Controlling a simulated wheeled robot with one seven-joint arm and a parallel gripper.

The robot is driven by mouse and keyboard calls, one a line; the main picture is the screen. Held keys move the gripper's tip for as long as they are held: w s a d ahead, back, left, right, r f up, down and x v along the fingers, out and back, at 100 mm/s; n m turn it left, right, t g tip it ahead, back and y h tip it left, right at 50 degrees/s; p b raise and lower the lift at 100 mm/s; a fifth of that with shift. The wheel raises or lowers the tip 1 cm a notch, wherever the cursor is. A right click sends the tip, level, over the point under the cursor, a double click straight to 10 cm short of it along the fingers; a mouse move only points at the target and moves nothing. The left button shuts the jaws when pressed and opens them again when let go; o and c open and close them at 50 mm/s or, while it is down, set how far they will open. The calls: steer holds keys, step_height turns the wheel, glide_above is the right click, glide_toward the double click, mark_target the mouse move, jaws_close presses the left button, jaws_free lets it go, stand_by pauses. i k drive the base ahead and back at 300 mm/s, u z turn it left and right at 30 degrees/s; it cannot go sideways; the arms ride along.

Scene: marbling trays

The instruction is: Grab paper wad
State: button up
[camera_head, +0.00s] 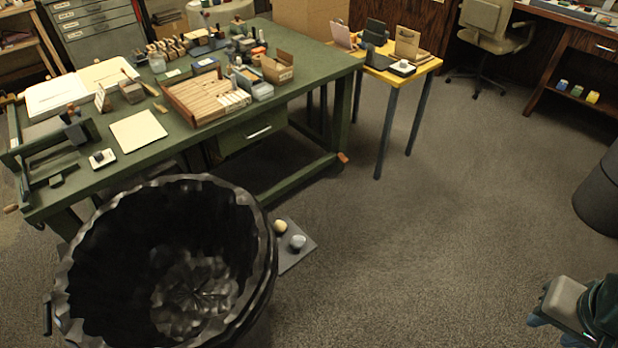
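Two small rounded lumps rest on a flat dark grey board (302,258) on the floor, just right of the big black bin. One is a cream-yellow lump (280,226); the other is a pale blue-grey lump (298,242). Either could be the paper wad; they are too small to tell. My gripper (546,318) shows in part at the bottom right corner, grey and teal, well to the right of both lumps and apart from them. Its fingers are not clear enough to tell open from shut.
A large black bin (268,255) with a crinkled liner fills the lower left, beside the board. A green workbench (310,95) with trays and tools stands behind, and a yellow table (425,67) at its right. A dark round container (600,195) is at far right. Carpet between is clear.

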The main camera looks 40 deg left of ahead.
mark_target(280, 226)
steer(key=u, duration=0.7)
steer(key=i, duration=1)
steer(key=u, duration=1.45)
steer(key=i, duration=0.5)
steer(key=u, duration=0.5)
